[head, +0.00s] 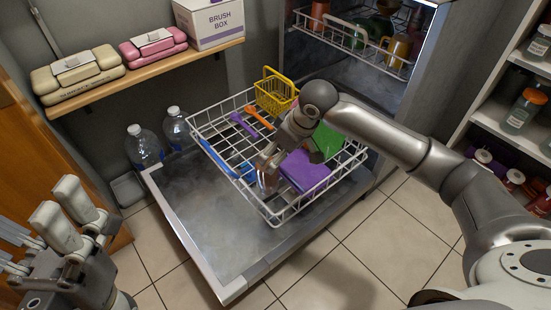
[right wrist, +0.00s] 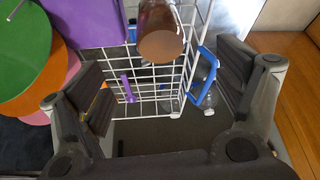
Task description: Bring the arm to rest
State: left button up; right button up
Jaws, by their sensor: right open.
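My right arm reaches in from the right in the head view. My right gripper (head: 290,150) is over the pulled-out white wire rack (head: 222,148), near a copper-brown cup (head: 267,170). In the right wrist view my right gripper (right wrist: 165,85) is open with nothing between its fingers. The cup (right wrist: 160,32) shows beyond them, apart from both fingers.
The open dishwasher door (head: 205,215) lies below the rack. The rack holds a yellow basket (head: 275,92), a purple item (head: 304,170) and utensils. Bottles (head: 143,146) stand left. A wooden shelf (head: 150,75) is upper left, a jar shelf (head: 490,95) right. Floor tiles in front are clear.

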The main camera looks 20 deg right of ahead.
jog(key=shift+s+r, duration=0.2)
jog(key=shift+r, duration=0.25)
